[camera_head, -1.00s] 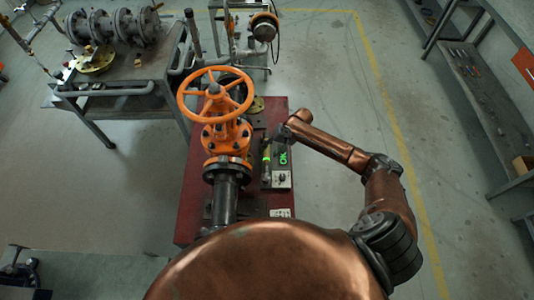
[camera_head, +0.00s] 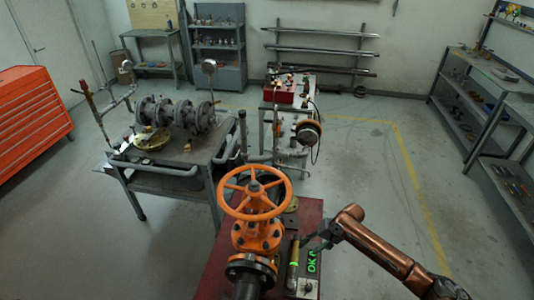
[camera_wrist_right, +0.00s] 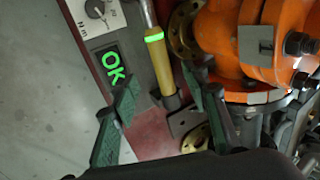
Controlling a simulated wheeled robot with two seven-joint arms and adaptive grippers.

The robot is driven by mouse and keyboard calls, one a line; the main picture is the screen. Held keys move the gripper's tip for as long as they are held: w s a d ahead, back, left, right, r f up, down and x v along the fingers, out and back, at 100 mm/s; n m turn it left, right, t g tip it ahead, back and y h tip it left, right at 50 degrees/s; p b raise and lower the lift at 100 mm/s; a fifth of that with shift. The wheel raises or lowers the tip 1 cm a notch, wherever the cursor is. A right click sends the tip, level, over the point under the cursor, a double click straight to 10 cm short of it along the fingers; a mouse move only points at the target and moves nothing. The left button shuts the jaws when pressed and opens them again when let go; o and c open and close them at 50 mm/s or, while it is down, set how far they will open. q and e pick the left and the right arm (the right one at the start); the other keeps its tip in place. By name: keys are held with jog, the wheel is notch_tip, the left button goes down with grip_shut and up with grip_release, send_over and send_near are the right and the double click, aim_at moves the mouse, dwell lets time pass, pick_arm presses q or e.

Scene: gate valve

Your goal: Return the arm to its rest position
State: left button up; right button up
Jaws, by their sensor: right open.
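My right gripper (camera_head: 308,242) is at the right edge of the red valve stand (camera_head: 215,270), with its arm reaching in from the lower right. In the right wrist view, the right gripper (camera_wrist_right: 160,88) has its two dark green fingers apart and empty. A wrench-like tool with a yellow handle (camera_wrist_right: 160,65) and a lit green ring shows between the fingers in that view. It also shows upright in the head view (camera_head: 294,252); I cannot tell its depth from the fingers. The orange gate valve (camera_head: 257,235) with its handwheel stands left of the gripper. My left gripper is out of view.
A panel with a green "OK" display (camera_wrist_right: 112,66) is beside the tool. A steel workbench (camera_head: 175,180) with flanged pipe parts stands at the left. A red tool cabinet (camera_head: 30,110) is far left, and shelving (camera_head: 490,100) is at right. Floor right of the stand is clear.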

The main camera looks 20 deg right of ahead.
jog(key=s+a+f+n+h, duration=0.1)
jog(key=s+a+f+n, duration=0.25)
jog(key=s, duration=0.45)
jog(key=s+a+f+n, duration=0.2)
jog(key=s+a+f, duration=0.25)
jog(key=s, duration=0.45)
jog(key=s+d+r+t+h, duration=0.1)
jog(key=s+d+r+h, duration=0.15)
jog(key=s+d, duration=0.4)
jog(key=s+d+r+h, duration=0.2)
jog(key=s+d+r, duration=0.1)
jog(key=s, duration=0.7)
notch_tip(320, 180, down, 28)
jog(key=a+g, duration=0.1)
jog(key=s+f+n+g, duration=0.1)
jog(key=s+f, duration=1.8)
jog(key=s, duration=0.1)
jog(key=shift+s+a+f, duration=0.3)
jog(key=shift+s+f, duration=0.1)
